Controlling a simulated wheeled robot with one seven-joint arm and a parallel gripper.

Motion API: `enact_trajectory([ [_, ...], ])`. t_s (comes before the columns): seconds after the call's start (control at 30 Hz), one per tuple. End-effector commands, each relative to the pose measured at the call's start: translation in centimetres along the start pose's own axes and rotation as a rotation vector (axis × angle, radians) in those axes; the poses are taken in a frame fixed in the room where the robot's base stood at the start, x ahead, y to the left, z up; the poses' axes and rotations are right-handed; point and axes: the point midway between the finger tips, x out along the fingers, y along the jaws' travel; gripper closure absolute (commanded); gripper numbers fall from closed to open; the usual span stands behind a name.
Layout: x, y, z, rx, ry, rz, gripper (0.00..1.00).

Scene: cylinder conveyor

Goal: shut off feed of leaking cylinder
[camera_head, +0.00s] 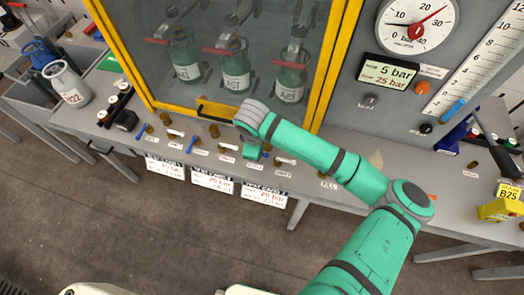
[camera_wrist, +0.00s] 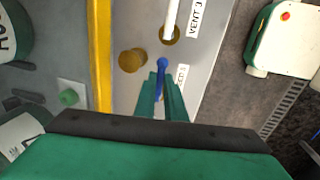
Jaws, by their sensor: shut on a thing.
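Three grey-green cylinders, left (camera_head: 185,58), middle (camera_head: 236,72) and right (camera_head: 290,78), stand behind the yellow-framed window. I cannot tell which one leaks. A row of small valves runs along the bench in front, with blue handles at the left (camera_head: 141,133) and the middle (camera_head: 191,144). My gripper (camera_head: 252,150) reaches down at the right part of this row. In the wrist view my gripper (camera_wrist: 162,90) is shut on a blue valve handle (camera_wrist: 162,66). The fingers hide most of that valve. A white-handled valve (camera_wrist: 171,20) is beside it.
The yellow frame (camera_head: 321,70) stands close behind the valve row, with a brass knob (camera_wrist: 131,61) between. At the right, a panel has a round gauge (camera_head: 416,22) and a display (camera_head: 390,71) reading 5 bar and 25 bar. Paper tags (camera_head: 212,181) hang from the bench front.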

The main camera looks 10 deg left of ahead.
Motion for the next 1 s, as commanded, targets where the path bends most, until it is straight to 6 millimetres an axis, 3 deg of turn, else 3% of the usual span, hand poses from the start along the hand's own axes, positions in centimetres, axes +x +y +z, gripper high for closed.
enact_trajectory([
  [0.03, -0.1, -0.1, -0.2, -0.004, 0.006, 0.000, 0.88],
  [0.1, -0.1, -0.1, -0.2, -0.003, 0.006, 0.000, 0.71],
  [0.47, -0.3, -0.1, -0.2, -0.002, 0.003, 0.000, 0.71],
  [0.63, -2.3, 0.0, -0.1, -0.002, 0.003, 0.002, 0.71],
  [1.0, -8.9, -0.1, -0.2, -0.003, 0.005, 0.001, 0.71],
])
